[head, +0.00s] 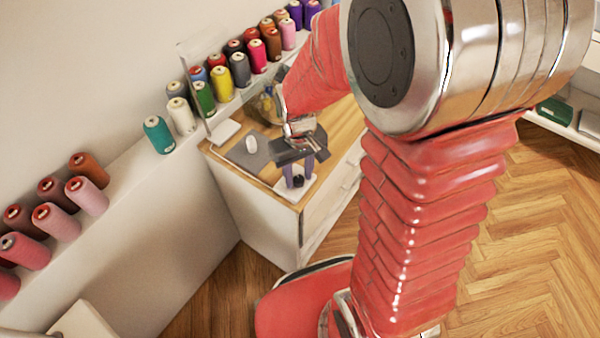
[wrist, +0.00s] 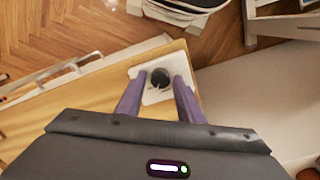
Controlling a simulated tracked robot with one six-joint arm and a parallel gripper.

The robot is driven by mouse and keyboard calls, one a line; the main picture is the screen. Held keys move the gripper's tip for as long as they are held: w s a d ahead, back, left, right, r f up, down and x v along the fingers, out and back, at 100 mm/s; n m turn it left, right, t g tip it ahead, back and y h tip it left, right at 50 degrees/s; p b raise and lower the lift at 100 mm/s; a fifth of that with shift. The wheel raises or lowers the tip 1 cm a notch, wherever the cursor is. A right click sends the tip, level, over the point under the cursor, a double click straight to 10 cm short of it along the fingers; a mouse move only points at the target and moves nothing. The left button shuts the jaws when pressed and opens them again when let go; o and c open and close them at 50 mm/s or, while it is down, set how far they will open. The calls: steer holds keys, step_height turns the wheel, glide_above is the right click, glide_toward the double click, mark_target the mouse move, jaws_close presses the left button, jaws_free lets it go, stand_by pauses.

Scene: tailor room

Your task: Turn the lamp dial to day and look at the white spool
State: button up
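The dial is a round black knob (wrist: 159,77) on a white plate (wrist: 150,96) near the corner of the wooden desktop. The knob (head: 298,181) also shows in the head view, below my gripper. My gripper (wrist: 159,84) is open, its two purple fingers pointing down at either side of the knob. I cannot tell if they touch it. In the head view my gripper (head: 300,172) hangs over the desk's front corner. A cream-white thread cone (head: 181,116) stands on the ledge.
A thin upright frame with a white base (head: 222,131) stands at the desk's left back. Several coloured thread cones line the white ledge (head: 150,180) along the wall. The wooden desktop (head: 282,196) ends at a front edge close to the plate. Open herringbone floor (head: 510,270) lies right.

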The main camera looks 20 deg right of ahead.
mark_target(298, 178)
steer(key=c, duration=0.8)
steer(key=shift+m, duration=1.5)
steer(key=o, duration=1)
steer(key=shift+o, duration=0.2)
steer(key=shift+r, duration=0.1)
step_height(298, 178, up, 14)
steer(key=shift+f, duration=0.25)
